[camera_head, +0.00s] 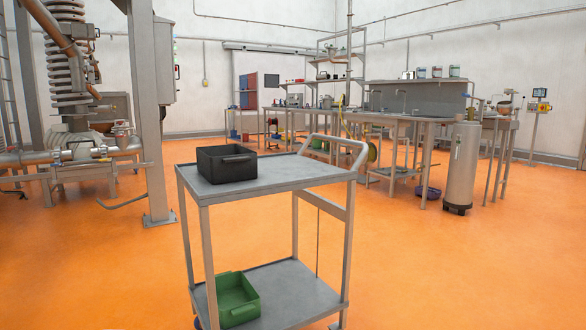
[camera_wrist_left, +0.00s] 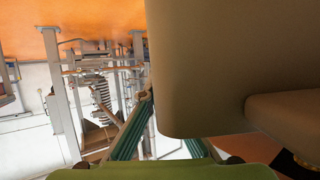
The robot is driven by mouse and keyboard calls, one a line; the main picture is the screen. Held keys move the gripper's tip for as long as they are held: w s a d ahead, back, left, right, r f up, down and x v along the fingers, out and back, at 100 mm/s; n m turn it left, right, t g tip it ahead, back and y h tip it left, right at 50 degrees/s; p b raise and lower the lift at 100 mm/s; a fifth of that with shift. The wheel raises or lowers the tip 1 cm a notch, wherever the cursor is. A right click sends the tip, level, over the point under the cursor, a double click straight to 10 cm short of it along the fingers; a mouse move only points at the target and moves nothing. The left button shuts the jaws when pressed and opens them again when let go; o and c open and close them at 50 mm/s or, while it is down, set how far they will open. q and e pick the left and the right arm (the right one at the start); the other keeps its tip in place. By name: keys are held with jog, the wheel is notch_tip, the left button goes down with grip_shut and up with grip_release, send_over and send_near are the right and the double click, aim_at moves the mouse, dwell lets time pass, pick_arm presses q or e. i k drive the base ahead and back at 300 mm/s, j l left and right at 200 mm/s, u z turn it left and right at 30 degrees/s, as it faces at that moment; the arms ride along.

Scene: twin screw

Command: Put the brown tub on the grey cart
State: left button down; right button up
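The grey cart (camera_head: 290,176) stands close in front of me in the head view, with a top shelf, a lower shelf and a push handle at the right. No brown tub can be made out for sure in the head view. In the left wrist view, a large olive-brown smooth surface (camera_wrist_left: 195,70) fills the upper right; I cannot tell whether it is my own body. My left gripper (camera_wrist_left: 165,125) shows there as two green-striped fingers, partly hidden by that surface. Its opening cannot be told. My right gripper is in neither view.
A black tub (camera_head: 227,164) sits on the cart's top shelf at the left; the shelf's right part is bare. A green tub (camera_head: 237,300) sits on the lower shelf. Workbenches (camera_head: 400,117) and a grey cylinder (camera_head: 462,167) stand behind. Orange floor around the cart is free.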

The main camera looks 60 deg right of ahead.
aim_at(291, 166)
jog(key=k+l+z, duration=0.25)
jog(key=l+z, duration=0.15)
jog(key=l, duration=1.85)
jog(key=l+z, duration=0.4)
jog(key=l, duration=1.85)
jog(key=i, duration=0.05)
